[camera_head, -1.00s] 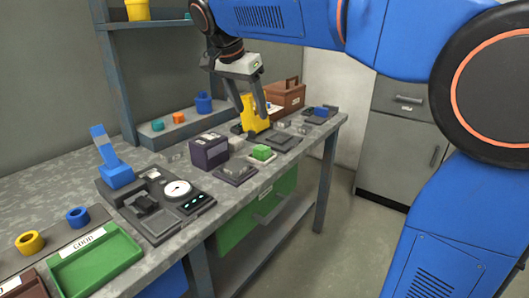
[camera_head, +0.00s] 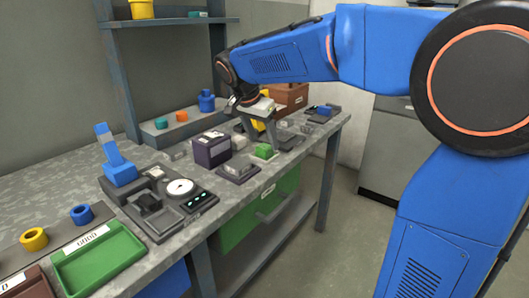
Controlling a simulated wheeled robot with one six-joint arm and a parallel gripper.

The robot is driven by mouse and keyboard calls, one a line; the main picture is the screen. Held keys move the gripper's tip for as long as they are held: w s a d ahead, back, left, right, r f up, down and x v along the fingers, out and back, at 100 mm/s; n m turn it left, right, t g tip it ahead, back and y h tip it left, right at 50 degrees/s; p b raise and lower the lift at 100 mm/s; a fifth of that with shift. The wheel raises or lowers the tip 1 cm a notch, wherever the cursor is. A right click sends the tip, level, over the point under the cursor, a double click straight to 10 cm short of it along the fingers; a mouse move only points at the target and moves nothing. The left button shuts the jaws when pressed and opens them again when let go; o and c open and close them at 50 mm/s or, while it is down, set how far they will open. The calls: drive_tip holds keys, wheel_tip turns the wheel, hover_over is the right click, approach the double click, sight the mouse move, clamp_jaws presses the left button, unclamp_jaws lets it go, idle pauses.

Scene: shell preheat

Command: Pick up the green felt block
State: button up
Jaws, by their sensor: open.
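The green felt block (camera_head: 264,151) sits on the workbench, right of the dark purple box and just behind a low dark fixture. My gripper (camera_head: 262,140) is open and points down, with its fingers just above and behind the block in the picture. One finger shows close to the block's right side. The other finger is partly lost against the clutter, so I cannot tell whether either touches the block. Nothing shows between the fingers.
The dark purple box (camera_head: 211,149) and a pale block (camera_head: 239,140) stand to the left. A low dark fixture (camera_head: 238,171) lies in front. A brown box (camera_head: 290,98) stands behind. A gauge station (camera_head: 180,188) and green tray (camera_head: 100,258) lie nearer.

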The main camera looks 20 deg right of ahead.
sight(264, 146)
drive_tip(key=shift+x, duration=1.45)
drive_tip(key=c, duration=1.1)
drive_tip(key=shift+r, duration=0.1)
wheel_tip(264, 146, up, 10)
drive_tip(key=shift+f, duration=0.1)
